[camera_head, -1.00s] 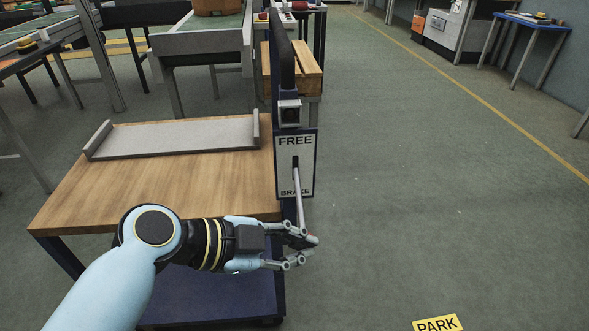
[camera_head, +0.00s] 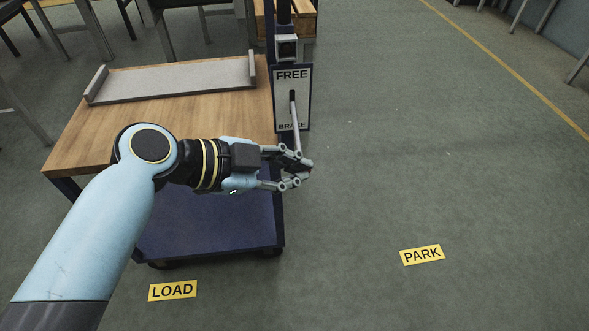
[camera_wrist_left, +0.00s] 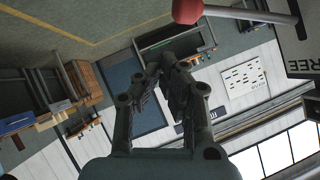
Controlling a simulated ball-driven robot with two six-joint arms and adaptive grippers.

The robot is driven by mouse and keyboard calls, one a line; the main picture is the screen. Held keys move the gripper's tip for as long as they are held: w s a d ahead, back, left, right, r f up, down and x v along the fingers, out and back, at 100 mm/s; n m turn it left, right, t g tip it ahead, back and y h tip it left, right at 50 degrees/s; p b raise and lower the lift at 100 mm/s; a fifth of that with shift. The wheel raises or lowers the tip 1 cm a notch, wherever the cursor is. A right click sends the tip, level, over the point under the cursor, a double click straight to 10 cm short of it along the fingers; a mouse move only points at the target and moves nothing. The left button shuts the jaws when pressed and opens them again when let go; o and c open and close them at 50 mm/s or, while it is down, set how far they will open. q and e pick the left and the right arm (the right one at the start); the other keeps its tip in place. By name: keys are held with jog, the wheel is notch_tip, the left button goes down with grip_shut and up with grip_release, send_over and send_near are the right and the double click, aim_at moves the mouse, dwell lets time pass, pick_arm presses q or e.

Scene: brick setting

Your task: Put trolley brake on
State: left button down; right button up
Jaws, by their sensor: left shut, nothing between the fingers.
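The trolley (camera_head: 170,145) has a wooden top, a dark blue frame and a lower blue deck. At its right end is a white panel (camera_head: 283,103) marked FREE at the top and BRAKE at the bottom. A thin pale lever (camera_head: 296,128) comes out of the panel's slot and slants down past the word BRAKE. My left gripper (camera_head: 306,172) is shut and empty at the lever's lower end, which its fingers partly hide. In the left wrist view the lever's red knob (camera_wrist_left: 187,12) shows above the shut fingertips, apart from them. My right gripper is not in view.
A yellow LOAD sign (camera_head: 172,290) lies on the floor in front of the trolley. A yellow PARK sign (camera_head: 422,255) lies to the right. A grey tray (camera_head: 175,80) sits on the trolley top. The floor right of the trolley is clear.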

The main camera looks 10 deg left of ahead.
pick_arm(q)
jog(key=s+v, duration=0.1)
jog(key=v, duration=0.8)
jog(key=shift+a+f, duration=0.15)
jog(key=shift+a, duration=0.05)
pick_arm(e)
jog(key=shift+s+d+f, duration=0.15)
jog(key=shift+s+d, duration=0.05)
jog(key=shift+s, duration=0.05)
pick_arm(q)
jog(key=shift+s, duration=0.1)
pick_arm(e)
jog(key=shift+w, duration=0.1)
